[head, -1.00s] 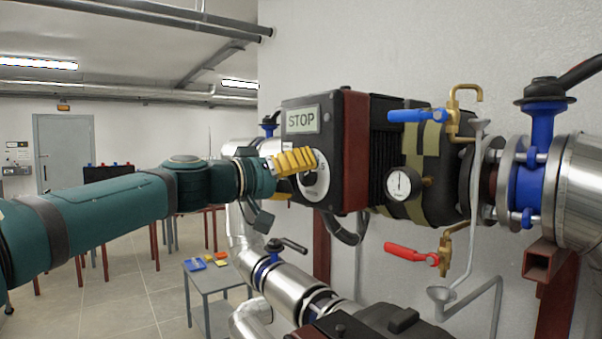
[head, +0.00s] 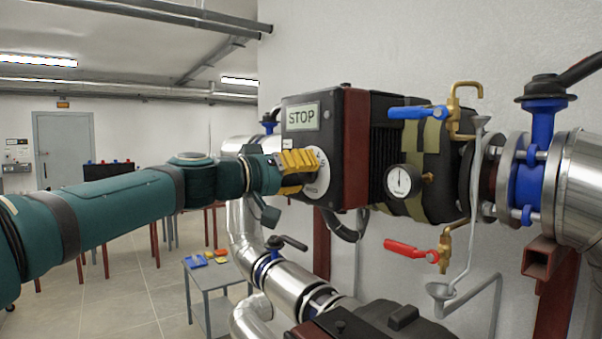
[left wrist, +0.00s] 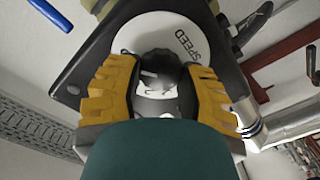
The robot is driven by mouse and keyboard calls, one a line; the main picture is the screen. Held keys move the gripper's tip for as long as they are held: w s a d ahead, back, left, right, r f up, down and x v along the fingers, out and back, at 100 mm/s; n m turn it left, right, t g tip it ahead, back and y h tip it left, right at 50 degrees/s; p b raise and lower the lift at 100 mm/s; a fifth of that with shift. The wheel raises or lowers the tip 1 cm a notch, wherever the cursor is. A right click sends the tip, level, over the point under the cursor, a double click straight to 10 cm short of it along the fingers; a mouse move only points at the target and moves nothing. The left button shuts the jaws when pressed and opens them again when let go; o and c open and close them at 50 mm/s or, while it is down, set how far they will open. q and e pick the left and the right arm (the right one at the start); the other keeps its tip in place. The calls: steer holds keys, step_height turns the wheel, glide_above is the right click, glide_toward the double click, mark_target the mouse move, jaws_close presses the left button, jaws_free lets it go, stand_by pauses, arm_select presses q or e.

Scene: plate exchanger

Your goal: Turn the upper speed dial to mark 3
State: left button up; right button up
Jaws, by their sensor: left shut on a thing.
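The upper speed dial is a white disc (head: 320,178) on the front of the dark box marked STOP. In the left wrist view the disc (left wrist: 192,40) carries the word SPEED and has a black knob (left wrist: 160,68) with a white mark at its middle. My left gripper (head: 304,165) has yellow ribbed fingers, one on each side of the knob, and is shut on it. The fingers cover the knob and part of the disc in the head view, and I cannot read which number the knob points to. My right gripper is in neither view.
A pressure gauge (head: 402,182), a blue-handled valve (head: 418,113) and a red-handled valve (head: 410,250) are right of the box. A lower dark unit (head: 385,325) is at the bottom. A small grey table (head: 210,270) stands lower left.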

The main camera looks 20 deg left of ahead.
arm_select(q)
steer(key=n+p, duration=0.1)
steer(key=n, duration=1)
steer(key=shift+f, duration=0.1)
steer(key=shift+n, duration=0.3)
stand_by(0.4)
steer(key=o, duration=1.2)
steer(key=shift+a, duration=0.15)
steer(key=v, duration=1.1)
steer(key=shift+s+a, duration=0.25)
steer(key=shift+s, duration=0.1)
